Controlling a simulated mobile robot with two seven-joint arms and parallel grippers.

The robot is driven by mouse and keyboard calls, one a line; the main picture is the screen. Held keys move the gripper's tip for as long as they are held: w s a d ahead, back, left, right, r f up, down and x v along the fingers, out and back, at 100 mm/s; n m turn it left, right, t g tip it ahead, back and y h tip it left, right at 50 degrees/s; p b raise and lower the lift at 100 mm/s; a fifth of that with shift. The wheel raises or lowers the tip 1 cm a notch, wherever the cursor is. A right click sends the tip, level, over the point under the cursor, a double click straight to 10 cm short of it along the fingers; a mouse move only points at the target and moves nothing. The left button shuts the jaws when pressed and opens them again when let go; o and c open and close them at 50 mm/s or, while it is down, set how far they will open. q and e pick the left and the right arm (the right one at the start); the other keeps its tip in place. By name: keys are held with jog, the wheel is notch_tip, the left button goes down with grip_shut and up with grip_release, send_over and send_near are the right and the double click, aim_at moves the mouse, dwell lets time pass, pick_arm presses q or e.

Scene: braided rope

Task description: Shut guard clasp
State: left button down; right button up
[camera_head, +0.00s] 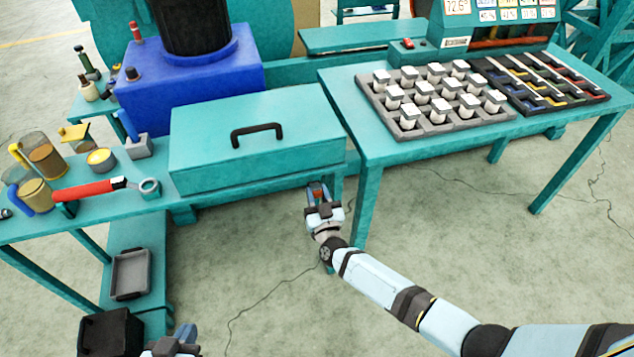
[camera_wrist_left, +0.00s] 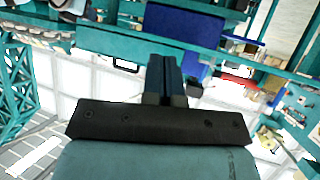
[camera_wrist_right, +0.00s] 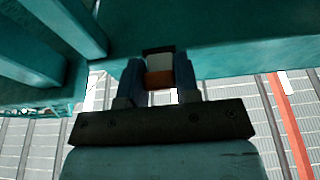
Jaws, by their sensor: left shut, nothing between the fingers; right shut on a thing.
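The teal guard (camera_head: 215,125) with a black handle on top sits lowered over the left bench. My right gripper (camera_head: 318,190) is at the guard's front right corner, below its edge. In the right wrist view my right gripper (camera_wrist_right: 159,85) is shut on a small clasp (camera_wrist_right: 159,70) with a dark top, a pale middle and an orange-brown lower part. Whether the clasp is fastened cannot be told. My left gripper (camera_head: 180,340) is low at the bottom left of the head view, away from the guard. In the left wrist view it is shut and empty (camera_wrist_left: 165,75).
A red-handled tool (camera_head: 90,190), jars and cups stand on the bench left of the guard. A grey tray (camera_head: 131,273) lies on the lower shelf. The right table (camera_head: 370,140) stands close beside my right gripper. The floor in front is open.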

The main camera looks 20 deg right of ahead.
jog(key=shift+r+g+p, duration=0.15)
jog(key=shift+g+p, duration=0.55)
jog(key=shift+p, duration=0.6)
